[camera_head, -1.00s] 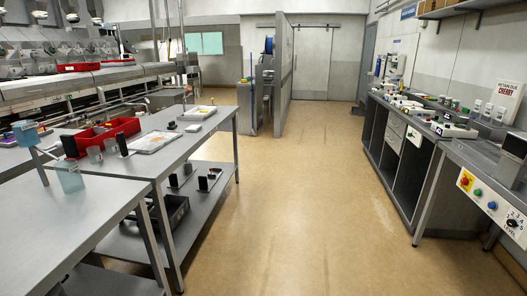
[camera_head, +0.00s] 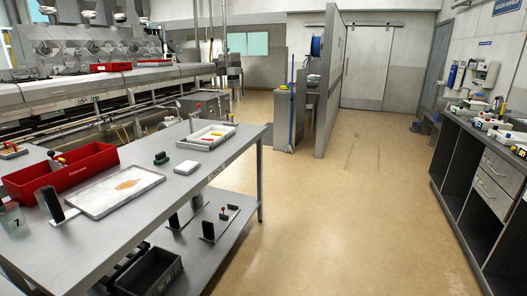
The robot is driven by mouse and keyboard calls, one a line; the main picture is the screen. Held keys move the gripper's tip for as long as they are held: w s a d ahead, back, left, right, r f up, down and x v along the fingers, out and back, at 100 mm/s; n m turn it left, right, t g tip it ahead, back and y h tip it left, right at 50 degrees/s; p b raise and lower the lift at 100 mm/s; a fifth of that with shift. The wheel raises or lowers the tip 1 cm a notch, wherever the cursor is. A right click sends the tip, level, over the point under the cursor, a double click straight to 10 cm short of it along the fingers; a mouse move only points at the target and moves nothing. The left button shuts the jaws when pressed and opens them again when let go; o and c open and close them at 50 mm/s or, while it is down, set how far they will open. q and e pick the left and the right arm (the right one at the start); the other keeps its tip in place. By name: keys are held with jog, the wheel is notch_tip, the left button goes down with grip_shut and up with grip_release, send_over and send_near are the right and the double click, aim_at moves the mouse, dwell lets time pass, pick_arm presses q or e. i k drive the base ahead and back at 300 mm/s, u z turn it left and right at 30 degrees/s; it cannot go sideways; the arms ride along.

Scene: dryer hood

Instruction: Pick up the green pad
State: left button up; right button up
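A small dark green block (camera_head: 161,158), which looks like the green pad, lies on the grey metal table (camera_head: 205,207) at the left. It sits between a white tray with an orange-brown patch (camera_head: 116,192) and a small white block (camera_head: 187,168). It is small in view and its details are hard to make out. Neither of my grippers shows in the head view.
A red bin (camera_head: 62,172), a dark upright block (camera_head: 50,203) and a clear beaker (camera_head: 12,218) stand on the table's left. A tray (camera_head: 206,136) lies behind. The floor (camera_head: 310,210) right of the table is clear, up to dark cabinets (camera_head: 480,185).

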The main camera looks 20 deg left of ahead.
aim_at(160, 158)
jog(key=i, duration=3.55)
jog(key=u, duration=4.15)
